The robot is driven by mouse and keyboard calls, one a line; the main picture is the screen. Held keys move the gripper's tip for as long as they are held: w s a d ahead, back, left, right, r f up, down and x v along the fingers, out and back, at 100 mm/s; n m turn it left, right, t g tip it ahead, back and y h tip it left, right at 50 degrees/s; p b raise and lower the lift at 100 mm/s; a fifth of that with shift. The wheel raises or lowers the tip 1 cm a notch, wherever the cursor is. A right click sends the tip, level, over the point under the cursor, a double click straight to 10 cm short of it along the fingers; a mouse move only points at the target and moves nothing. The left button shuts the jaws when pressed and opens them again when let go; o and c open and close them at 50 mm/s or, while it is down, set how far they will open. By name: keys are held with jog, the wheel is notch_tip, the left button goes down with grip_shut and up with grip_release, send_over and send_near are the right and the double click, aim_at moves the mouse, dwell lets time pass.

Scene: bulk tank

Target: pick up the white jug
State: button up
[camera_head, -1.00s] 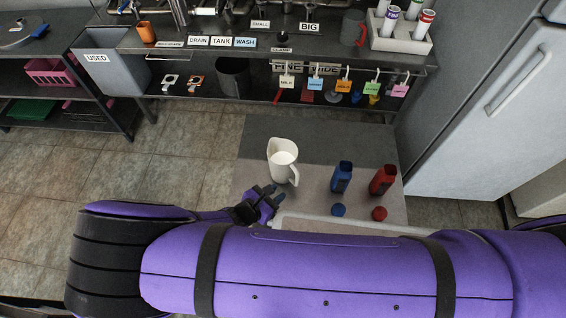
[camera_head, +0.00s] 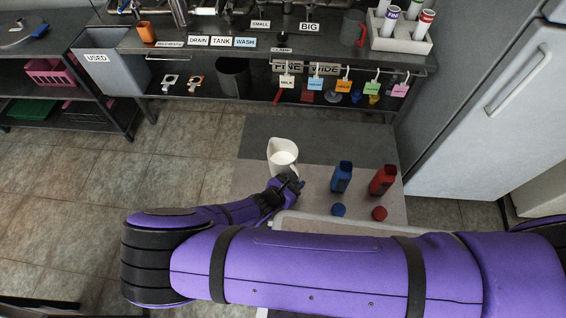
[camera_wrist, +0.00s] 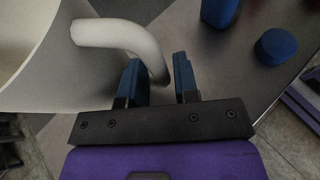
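The white jug (camera_head: 281,153) stands upright on the grey two-tone surface in the head view, its open top showing a white inside. In the wrist view its body (camera_wrist: 40,50) fills the upper left, and its curved handle (camera_wrist: 125,38) reaches toward my fingers. My gripper (camera_wrist: 160,82) has two blue finger pads with a gap between them. The lower end of the handle lies between or just beyond the pads; I cannot tell whether they touch it. In the head view my gripper (camera_head: 290,183) is at the jug's lower right, partly covering its handle.
A blue bottle (camera_head: 342,177) and a red bottle (camera_head: 383,180) stand to the right, with a blue cap (camera_head: 338,210) and a red cap (camera_head: 379,213) in front. A pale tray edge (camera_head: 330,224) lies near my arm. The surface left of the jug is clear.

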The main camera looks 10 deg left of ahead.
jog(key=shift+w+d+f, duration=0.2)
jog(key=shift+w+d, duration=0.05)
jog(key=shift+w, duration=0.15)
grip_shut()
jog(key=shift+r, duration=0.15)
